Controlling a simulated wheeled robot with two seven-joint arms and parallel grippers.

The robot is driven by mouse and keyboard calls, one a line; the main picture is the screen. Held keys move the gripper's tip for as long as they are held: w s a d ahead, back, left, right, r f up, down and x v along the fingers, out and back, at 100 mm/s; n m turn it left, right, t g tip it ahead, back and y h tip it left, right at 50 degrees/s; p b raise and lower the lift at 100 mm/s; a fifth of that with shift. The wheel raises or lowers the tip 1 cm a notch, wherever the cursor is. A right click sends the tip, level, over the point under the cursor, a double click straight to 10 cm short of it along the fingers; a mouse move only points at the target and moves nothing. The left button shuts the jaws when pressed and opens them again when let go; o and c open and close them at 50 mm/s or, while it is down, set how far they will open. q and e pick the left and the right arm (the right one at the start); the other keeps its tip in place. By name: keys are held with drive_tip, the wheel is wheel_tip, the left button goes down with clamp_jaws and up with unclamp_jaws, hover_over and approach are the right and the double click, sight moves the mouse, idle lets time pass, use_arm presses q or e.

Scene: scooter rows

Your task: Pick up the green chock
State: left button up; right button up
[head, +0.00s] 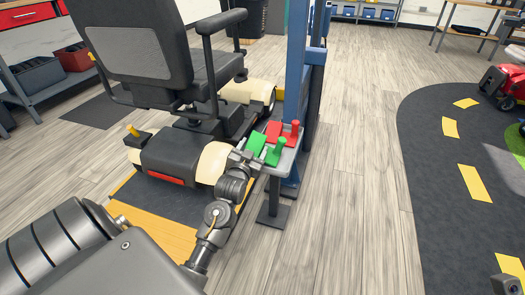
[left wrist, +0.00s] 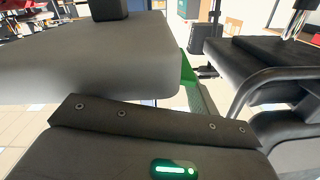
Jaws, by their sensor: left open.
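A green chock (head: 257,143), a flat wedge, lies on a small grey tray (head: 291,157) fixed to a blue post. A green piece with an upright knob (head: 276,153) is just right of it on the same tray. My left gripper (head: 243,156) is open at the tray's left edge, close beside the green chock. Whether it touches the chock cannot be told. In the left wrist view a strip of green (left wrist: 197,98) shows past a large grey block; most of it is hidden. My right gripper is not in view.
A red wedge (head: 273,130) and a red knobbed piece (head: 292,131) are behind the green ones. A mobility scooter with a black seat (head: 140,50) stands left of the tray. The blue post (head: 297,80) rises behind it. Wooden floor to the right is clear.

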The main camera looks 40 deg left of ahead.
use_arm(q)
drive_tip(key=shift+r, duration=0.1)
drive_tip(key=c, duration=1)
